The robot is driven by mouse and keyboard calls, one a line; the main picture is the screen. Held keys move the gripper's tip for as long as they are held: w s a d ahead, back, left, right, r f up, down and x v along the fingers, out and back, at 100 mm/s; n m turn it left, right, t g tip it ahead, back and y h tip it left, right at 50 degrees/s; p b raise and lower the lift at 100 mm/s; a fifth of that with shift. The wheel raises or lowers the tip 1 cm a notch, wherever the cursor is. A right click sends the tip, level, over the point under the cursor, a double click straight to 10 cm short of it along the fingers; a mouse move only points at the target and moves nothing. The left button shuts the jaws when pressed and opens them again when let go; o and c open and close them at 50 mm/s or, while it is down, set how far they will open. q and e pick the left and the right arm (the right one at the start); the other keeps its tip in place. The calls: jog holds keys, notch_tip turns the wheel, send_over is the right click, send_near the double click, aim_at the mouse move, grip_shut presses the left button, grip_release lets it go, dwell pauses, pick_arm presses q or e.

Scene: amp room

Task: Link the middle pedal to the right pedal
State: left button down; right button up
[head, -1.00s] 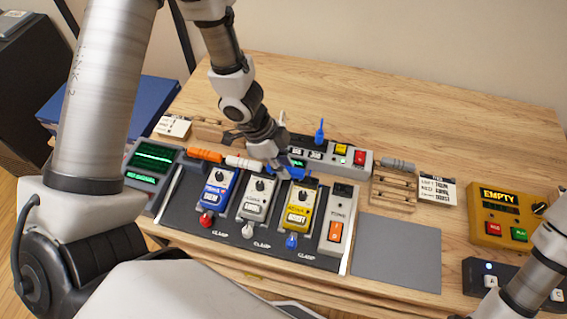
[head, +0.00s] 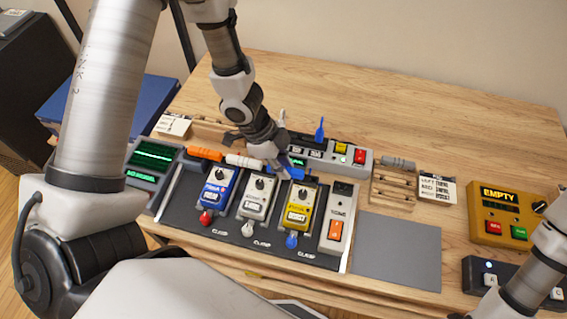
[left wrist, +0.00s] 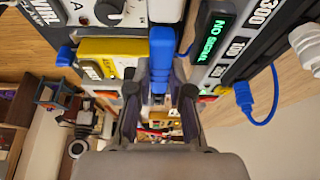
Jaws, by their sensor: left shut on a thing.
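The middle pedal (head: 256,197) is pale grey and stands on the dark pedalboard (head: 185,220). The right pedal (head: 299,207) is yellow, beside it on the right; its yellow side shows at the upper left of the left wrist view (left wrist: 108,48). My left gripper (head: 283,168) is over the back of these two pedals. In the left wrist view it is shut on a blue link piece (left wrist: 162,48), which lies between its fingers, close beside the yellow pedal. I cannot tell whether the link is seated in either pedal. My right gripper is out of view; only my right arm shows.
A blue pedal (head: 217,187) stands left of the middle one, a TONE unit (head: 338,217) right of the yellow one. Orange and white link pieces (head: 206,153) lie behind. A power unit (head: 345,155) with a blue plug stands at the back. A grey mat (head: 398,250) is clear.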

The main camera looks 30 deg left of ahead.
pick_arm(q)
jog(key=c, duration=1)
grip_release()
jog(key=shift+o, duration=0.5)
jog(key=o, duration=0.3)
notch_tip(320, 180, up, 7)
jog(key=p, duration=0.8)
jog(key=shift+r, duration=0.1)
